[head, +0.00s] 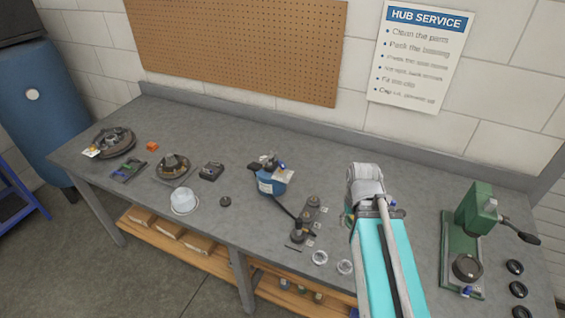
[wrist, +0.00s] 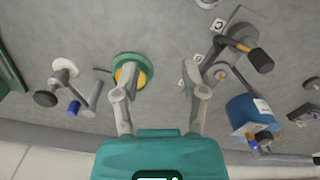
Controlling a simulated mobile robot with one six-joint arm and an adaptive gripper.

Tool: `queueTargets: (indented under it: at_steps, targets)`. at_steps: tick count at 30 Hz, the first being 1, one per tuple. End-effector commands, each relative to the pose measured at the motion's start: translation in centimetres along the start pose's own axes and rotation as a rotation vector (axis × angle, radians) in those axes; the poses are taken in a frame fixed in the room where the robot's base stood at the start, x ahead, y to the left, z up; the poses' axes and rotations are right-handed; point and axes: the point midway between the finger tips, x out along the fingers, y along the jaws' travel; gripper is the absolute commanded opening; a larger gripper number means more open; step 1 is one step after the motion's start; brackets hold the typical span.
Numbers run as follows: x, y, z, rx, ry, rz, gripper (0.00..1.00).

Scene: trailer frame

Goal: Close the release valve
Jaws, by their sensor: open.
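My gripper (wrist: 160,68) is open in the wrist view, with nothing between its fingers. It hangs over the grey bench, and its left fingertip overlaps a green ring with a yellow centre (wrist: 138,86). Left of that finger is a grey fitting with a dark round knob (wrist: 46,98) and a small blue end (wrist: 74,108). At right is a blue labelled canister (wrist: 245,112), also in the head view (head: 272,182), with small fittings on top. I cannot tell which part is the release valve, nor its position. In the head view my arm hides the gripper.
A dark plate fixture (wrist: 222,75) with an orange-and-black handle (wrist: 258,59) stands right of my gripper. A green press (head: 475,225) is at the bench's right. Clear rings (head: 320,257) lie near the front edge. Hub parts (head: 175,168) occupy the left.

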Motion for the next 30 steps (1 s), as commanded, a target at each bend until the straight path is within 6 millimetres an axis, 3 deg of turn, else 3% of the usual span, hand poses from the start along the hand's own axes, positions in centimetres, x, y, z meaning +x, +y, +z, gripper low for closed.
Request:
queueTargets:
  at_steps: [8,14,17,22,30]
  targets:
    - [0.0,0.0,-0.1,-0.001,0.000,0.000,0.56]
    - [-1.0,-0.9,-2.0,-0.027,0.000,0.000,0.56]
    - [-2.1,-2.1,-4.3,-0.059,0.000,0.000,0.56]
    - [-4.7,-4.8,-10.0,-0.140,0.000,0.000,0.56]
    - [-9.5,-13.8,-20.0,-0.316,0.001,-0.001,0.56]
